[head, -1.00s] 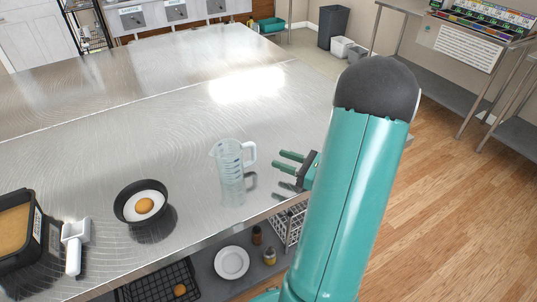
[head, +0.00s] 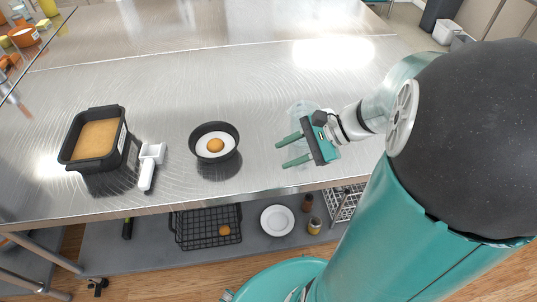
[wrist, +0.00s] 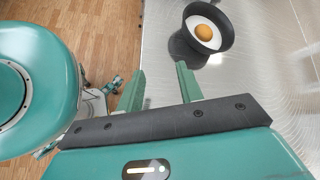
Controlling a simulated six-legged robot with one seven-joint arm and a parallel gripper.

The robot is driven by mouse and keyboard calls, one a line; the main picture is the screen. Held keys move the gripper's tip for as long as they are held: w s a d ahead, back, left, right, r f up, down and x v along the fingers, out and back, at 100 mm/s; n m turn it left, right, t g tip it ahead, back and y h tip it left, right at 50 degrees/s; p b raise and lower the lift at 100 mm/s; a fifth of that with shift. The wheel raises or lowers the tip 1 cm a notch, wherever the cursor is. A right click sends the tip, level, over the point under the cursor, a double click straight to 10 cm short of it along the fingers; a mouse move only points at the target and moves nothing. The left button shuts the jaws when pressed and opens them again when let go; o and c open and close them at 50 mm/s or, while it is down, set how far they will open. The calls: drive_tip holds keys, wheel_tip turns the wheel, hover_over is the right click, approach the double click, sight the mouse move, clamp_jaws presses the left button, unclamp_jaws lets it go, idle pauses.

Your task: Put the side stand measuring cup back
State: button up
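A clear measuring cup (head: 300,108) stands on the steel counter (head: 180,100) in the head view, largely hidden behind my gripper. My gripper (head: 281,152) is open and empty, on the near side of the cup, with its two fingers pointing left over the counter. I cannot tell whether it touches the cup. In the wrist view my gripper (wrist: 160,75) shows its fingers apart with nothing between them, over the counter's edge; the cup is not visible there.
A black pan with a fried egg (head: 226,131) sits left of my gripper; it also shows in the wrist view (wrist: 223,14). A black bread tin (head: 122,118) stands at the left. A plate (head: 277,220) and wire rack (head: 185,237) are on the lower shelf. The far counter is clear.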

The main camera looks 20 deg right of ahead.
drive_tip(key=s+a+r+n+t+h, duration=0.1)
drive_tip(key=s+a+r+n+h, duration=0.4)
drive_tip(key=n, duration=1.1)
drive_tip(key=a+r+h, duration=0.3)
drive_tip(key=h, duration=0.1)
drive_tip(key=shift+s+r+n+h, duration=0.2)
drive_tip(key=shift+n+h, duration=0.1)
drive_tip(key=shift+h, duration=0.1)
